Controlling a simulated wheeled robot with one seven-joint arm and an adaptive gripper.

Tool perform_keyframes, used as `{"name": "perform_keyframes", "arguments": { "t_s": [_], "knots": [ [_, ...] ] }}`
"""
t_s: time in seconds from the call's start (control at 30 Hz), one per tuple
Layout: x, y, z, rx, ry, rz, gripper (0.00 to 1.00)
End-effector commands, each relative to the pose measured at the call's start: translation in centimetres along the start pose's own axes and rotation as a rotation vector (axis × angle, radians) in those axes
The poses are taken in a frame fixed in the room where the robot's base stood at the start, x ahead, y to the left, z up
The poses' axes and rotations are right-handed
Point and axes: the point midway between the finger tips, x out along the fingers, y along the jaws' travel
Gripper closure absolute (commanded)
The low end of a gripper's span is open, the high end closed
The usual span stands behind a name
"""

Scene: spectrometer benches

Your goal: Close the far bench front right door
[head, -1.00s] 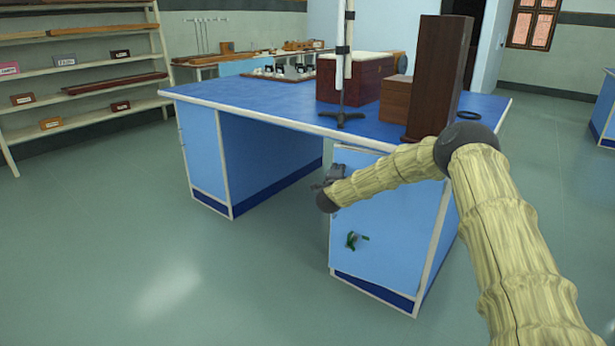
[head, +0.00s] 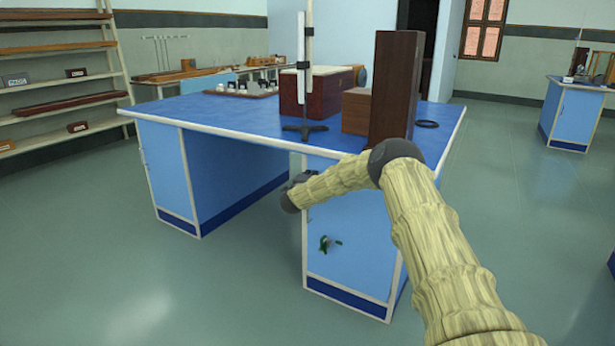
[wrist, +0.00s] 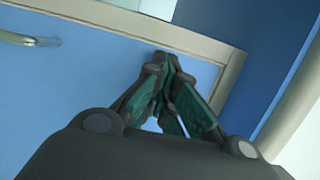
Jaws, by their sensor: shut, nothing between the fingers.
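The far bench (head: 225,115) has a blue top with a pale rim and a blue cabinet at each end. Its front right door (head: 345,240) is a light blue panel on the right cabinet, looking flush or nearly flush with the frame. A metal handle (wrist: 28,39) shows at left.
A dark wooden box (head: 395,90), a stand (head: 305,128) and a reddish chest (head: 310,90) are on the bench top. Shelves (head: 60,90) stand at the left; another bench (head: 575,115) is at the far right. The floor (head: 120,260) in front is clear.

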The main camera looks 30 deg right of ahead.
Motion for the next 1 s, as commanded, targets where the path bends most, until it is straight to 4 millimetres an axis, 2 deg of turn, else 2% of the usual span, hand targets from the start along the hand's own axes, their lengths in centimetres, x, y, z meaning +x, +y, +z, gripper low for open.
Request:
{"name": "perform_keyframes", "arguments": {
  "t_s": [0.03,0.27,0.43,0.67,1.0],
  "knots": [
    [1.1,-1.5,-0.9,0.006,0.012,-0.019,1.00],
    [1.1,-1.7,-0.9,0.006,0.011,-0.021,1.00],
    [-0.1,-1.9,-0.2,0.006,0.007,-0.020,1.00],
    [-4.1,-1.4,2.1,0.001,-0.009,-0.010,1.00],
    [-10.6,-0.8,4.1,0.000,-0.013,-0.006,1.00]
  ]
}}
